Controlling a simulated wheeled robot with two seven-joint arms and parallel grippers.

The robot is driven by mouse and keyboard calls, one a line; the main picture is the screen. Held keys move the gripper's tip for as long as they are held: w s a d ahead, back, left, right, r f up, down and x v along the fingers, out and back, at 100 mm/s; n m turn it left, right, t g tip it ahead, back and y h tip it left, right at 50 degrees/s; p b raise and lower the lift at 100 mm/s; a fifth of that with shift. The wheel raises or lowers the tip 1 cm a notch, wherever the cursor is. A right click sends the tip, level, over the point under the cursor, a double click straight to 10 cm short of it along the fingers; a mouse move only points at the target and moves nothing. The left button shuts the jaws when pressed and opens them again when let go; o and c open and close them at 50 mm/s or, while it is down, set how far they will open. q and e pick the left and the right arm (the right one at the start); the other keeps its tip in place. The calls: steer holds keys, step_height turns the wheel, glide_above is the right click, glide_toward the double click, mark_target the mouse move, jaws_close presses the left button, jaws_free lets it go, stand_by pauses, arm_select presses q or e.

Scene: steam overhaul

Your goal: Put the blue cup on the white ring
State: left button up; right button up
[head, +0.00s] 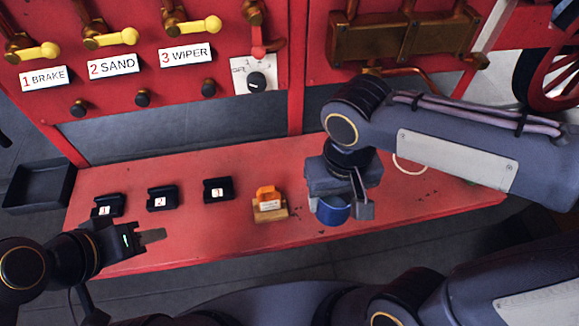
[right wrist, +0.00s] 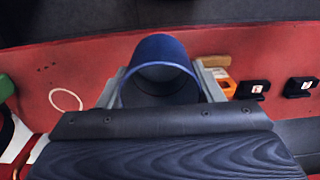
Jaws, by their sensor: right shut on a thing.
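The blue cup (head: 332,211) is between the fingers of my right gripper (head: 345,205), above the front part of the red bench. In the right wrist view the blue cup (right wrist: 160,50) shows its open mouth, with a grey finger on each side. The white ring (head: 408,166) lies on the bench to the right of the cup, partly hidden by my right arm in the head view.
An orange piece on a wooden block (head: 270,206) stands left of the cup. Black numbered holders (head: 217,190) line the bench further left. A dark tray (head: 38,187) is at the far left. The red panel with yellow levers (head: 110,38) rises behind. Bench around the ring looks clear.

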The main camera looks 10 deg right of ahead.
steer(key=w+d+f, duration=0.1)
steer(key=w+f, duration=0.2)
steer(key=w, duration=0.1)
steer(key=w+d+f+p, duration=0.1)
steer(key=w+d+f, duration=0.1)
steer(key=w+f, duration=0.1)
steer(key=w+d+f, duration=0.2)
steer(key=w+f, duration=0.1)
steer(key=w, duration=0.2)
steer(key=shift+w+d+f, duration=0.15)
steer(key=shift+w+f, duration=0.05)
steer(key=shift+w, duration=0.15)
steer(key=shift+w+d+f, duration=0.1)
steer(key=shift+w+f, duration=0.05)
steer(key=shift+f, duration=1.65)
steer(key=shift+f, duration=0.2)
steer(key=o, duration=1)
steer(key=shift+o, duration=0.2)
steer(key=shift+r, duration=0.1)
